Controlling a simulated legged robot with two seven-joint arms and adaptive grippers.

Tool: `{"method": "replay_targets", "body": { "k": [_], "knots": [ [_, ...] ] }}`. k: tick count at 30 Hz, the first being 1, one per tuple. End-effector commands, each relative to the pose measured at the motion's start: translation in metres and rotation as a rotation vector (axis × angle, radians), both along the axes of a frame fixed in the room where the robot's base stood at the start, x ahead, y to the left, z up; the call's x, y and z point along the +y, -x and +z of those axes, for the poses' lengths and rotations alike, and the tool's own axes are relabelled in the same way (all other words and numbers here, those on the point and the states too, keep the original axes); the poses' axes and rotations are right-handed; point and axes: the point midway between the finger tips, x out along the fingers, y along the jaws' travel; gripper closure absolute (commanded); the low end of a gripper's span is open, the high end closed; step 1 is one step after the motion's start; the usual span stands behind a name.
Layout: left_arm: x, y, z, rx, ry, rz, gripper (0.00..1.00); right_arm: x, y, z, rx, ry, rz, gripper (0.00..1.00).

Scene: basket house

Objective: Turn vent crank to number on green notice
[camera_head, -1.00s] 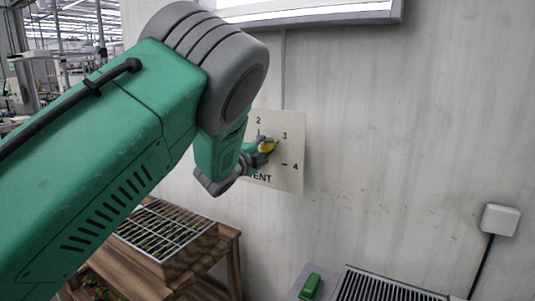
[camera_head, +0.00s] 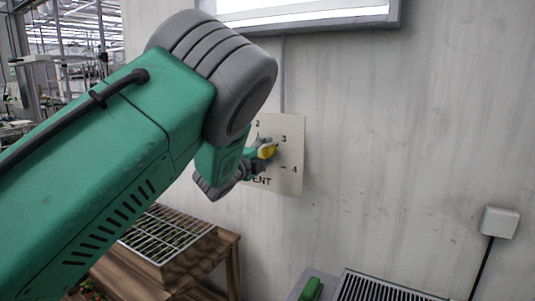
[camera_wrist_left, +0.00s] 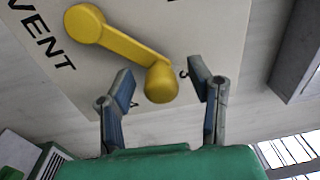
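A pale vent panel (camera_head: 291,180) with numbers and the word VENT hangs on the wall, partly hidden by my left arm. Its yellow crank (camera_head: 266,151) shows beside my left gripper (camera_head: 262,149). In the left wrist view the crank (camera_wrist_left: 122,42) runs from its round hub to a knob (camera_wrist_left: 160,84), which lies near the printed 3 and 4. My left gripper (camera_wrist_left: 162,82) is open there, with one finger on each side of the knob and visible gaps. No green notice shows. My right gripper is not in view.
A wooden table (camera_head: 226,250) with a wire-covered tray (camera_head: 165,237) stands below left. A slatted grey unit (camera_head: 385,288) and a green object (camera_head: 311,289) are at the bottom. A white wall box (camera_head: 499,222) with a cable is at right. A lit frame (camera_head: 310,15) hangs above.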

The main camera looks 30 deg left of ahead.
Motion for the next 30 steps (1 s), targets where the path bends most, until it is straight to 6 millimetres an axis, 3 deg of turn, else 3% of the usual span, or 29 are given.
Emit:
{"method": "replay_targets", "body": {
  "k": [8,21,30],
  "knots": [
    [0.001,0.009,0.000,0.000,0.000,0.001,0.53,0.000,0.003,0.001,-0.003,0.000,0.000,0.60],
    [0.008,0.095,-0.005,0.002,0.000,0.002,0.53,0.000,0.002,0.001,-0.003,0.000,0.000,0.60],
    [0.010,0.119,-0.006,0.000,0.000,0.000,0.53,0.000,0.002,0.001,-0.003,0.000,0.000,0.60]
  ]
}}
